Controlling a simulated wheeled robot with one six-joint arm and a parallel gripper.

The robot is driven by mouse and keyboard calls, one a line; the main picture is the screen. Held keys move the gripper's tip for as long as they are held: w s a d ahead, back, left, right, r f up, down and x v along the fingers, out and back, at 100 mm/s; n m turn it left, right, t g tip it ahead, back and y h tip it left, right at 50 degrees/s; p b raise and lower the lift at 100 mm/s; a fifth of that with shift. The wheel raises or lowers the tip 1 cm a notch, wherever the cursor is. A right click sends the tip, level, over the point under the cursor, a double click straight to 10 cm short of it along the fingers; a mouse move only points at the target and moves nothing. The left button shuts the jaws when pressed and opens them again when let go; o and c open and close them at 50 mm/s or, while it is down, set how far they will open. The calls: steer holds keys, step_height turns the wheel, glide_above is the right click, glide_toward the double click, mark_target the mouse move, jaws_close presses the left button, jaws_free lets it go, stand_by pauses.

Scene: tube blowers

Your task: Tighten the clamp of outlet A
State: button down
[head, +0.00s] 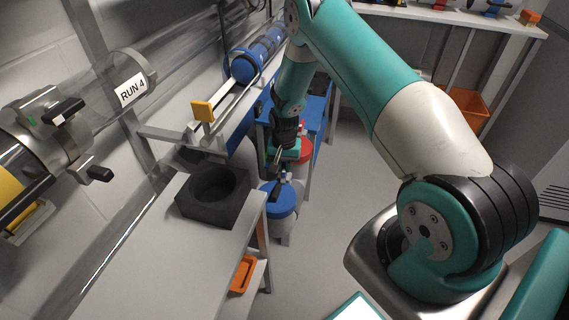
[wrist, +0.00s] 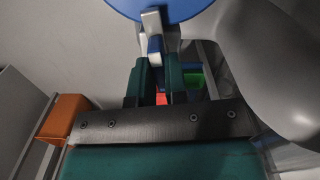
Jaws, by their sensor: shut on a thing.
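My gripper (head: 279,178) reaches down beside the grey bench, close to a blue-lidded canister (head: 281,203). In the wrist view its two dark green fingers (wrist: 160,84) are shut on a small grey-and-blue part (wrist: 152,30). What that part belongs to is not clear. A large blue disc (wrist: 165,8) is just beyond it. No label for outlet A is readable, so I cannot tell which clamp is its clamp. Metal clamps with black knobs (head: 99,173) sit on the clear tube at the left, far from my gripper.
A tube label reads RUN 4 (head: 131,88). A black block with a round hollow (head: 238,207) stands on the bench (head: 170,262). A blue cylinder (head: 257,55) lies on a rail behind. An orange bin (head: 468,110) is at the back right. Floor (head: 310,265) is clear in front.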

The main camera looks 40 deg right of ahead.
mark_target(284, 166)
steer(key=shift+w+m, duration=0.1)
steer(key=shift+m, duration=0.9)
steer(key=c, duration=1.1)
jaws_free()
steer(key=shift+c, duration=0.2)
step_height(284, 166, up, 18)
steer(key=p, duration=0.2)
steer(key=shift+f, duration=0.25)
